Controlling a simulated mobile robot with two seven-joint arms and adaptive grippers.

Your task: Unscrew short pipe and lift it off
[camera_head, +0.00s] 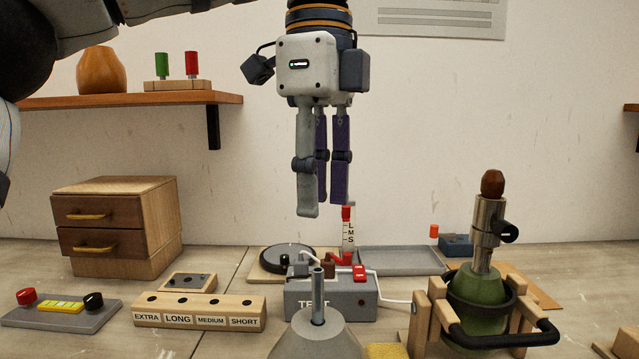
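A short thin metal pipe (318,290) stands upright in the top of a grey cone-shaped base (318,341) at the front centre. The bottom of the cone is cut off by the picture edge. My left gripper (320,209) hangs from the top centre with its fingers pointing down. Its grey finger and two purple fingers stand apart, with nothing between them. It is empty and appears well above the pipe. My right gripper does not show.
A wooden block labelled EXTRA, LONG, MEDIUM, SHORT (199,321) lies left. Behind the cone is a grey TEST box (352,303) with a white cable. A green lamp body (481,295) in a wooden clamp stands right. A drawer cabinet (116,225) stands back left.

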